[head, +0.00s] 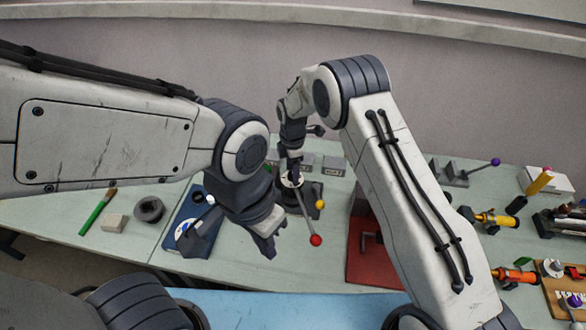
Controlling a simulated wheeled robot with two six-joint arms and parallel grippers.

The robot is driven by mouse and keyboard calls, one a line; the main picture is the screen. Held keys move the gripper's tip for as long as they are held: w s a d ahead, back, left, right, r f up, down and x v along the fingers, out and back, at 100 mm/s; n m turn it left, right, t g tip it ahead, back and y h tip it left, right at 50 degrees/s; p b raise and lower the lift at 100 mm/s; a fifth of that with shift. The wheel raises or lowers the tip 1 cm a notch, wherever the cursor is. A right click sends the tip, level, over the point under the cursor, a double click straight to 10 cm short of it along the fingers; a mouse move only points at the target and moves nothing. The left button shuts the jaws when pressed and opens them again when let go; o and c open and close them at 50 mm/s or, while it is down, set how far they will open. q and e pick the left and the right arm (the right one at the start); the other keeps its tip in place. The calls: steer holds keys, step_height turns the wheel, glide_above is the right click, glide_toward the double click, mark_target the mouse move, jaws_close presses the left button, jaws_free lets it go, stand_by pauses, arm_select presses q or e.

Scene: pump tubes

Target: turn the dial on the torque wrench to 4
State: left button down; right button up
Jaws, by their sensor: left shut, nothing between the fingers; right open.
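I cannot tell for sure which item is the torque wrench; no numbers are readable. A dark device (310,193) with a pale round top and rods ending in a red ball (316,240) and a yellow ball (320,204) stands mid-table. My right gripper (291,180) reaches down over its pale top, open; its fingertips are hard to make out. My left gripper (268,246) is shut and empty, in front and left of the device. A blue board (172,246) with a white round part (184,229) lies left of it, partly hidden by my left arm.
A red plate (364,262) is partly behind my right arm.

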steer(key=shift+c, duration=0.3)
jaws_close()
